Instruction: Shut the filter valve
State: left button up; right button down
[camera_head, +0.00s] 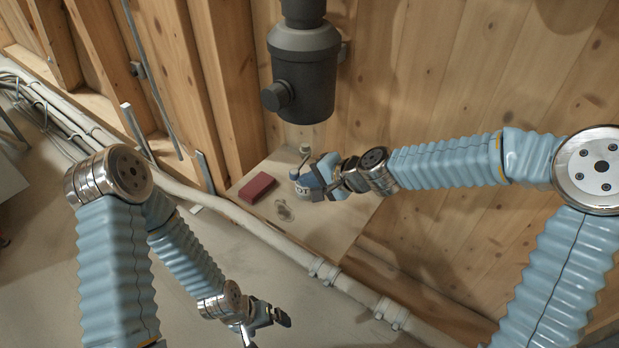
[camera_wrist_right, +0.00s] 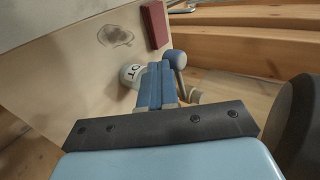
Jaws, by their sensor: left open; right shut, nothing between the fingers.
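I cannot read the valve's position. My right gripper (camera_head: 318,173) is shut and empty beside the lever, in front of a white lettered object (camera_head: 303,190). Its blue fingers (camera_wrist_right: 156,80) are pressed together in the right wrist view and partly hide that object (camera_wrist_right: 130,74). My left gripper (camera_head: 267,323) is open, low and away from the lever.
A dark red block (camera_head: 257,187) and a dark round mark (camera_head: 284,210) are on the pale board (camera_head: 325,235). A pale pipe (camera_head: 270,236) runs along the board's near edge. Wooden walls stand behind. Open floor lies left of my left gripper.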

jog(key=shift+a+m+t+h, duration=0.7)
jog(key=shift+a+m+t, duration=0.1)
jog(key=shift+a+m, duration=0.4)
jog(key=shift+d, duration=0.1)
jog(key=shift+d+b, duration=0.1)
jog(key=shift+b, duration=0.2)
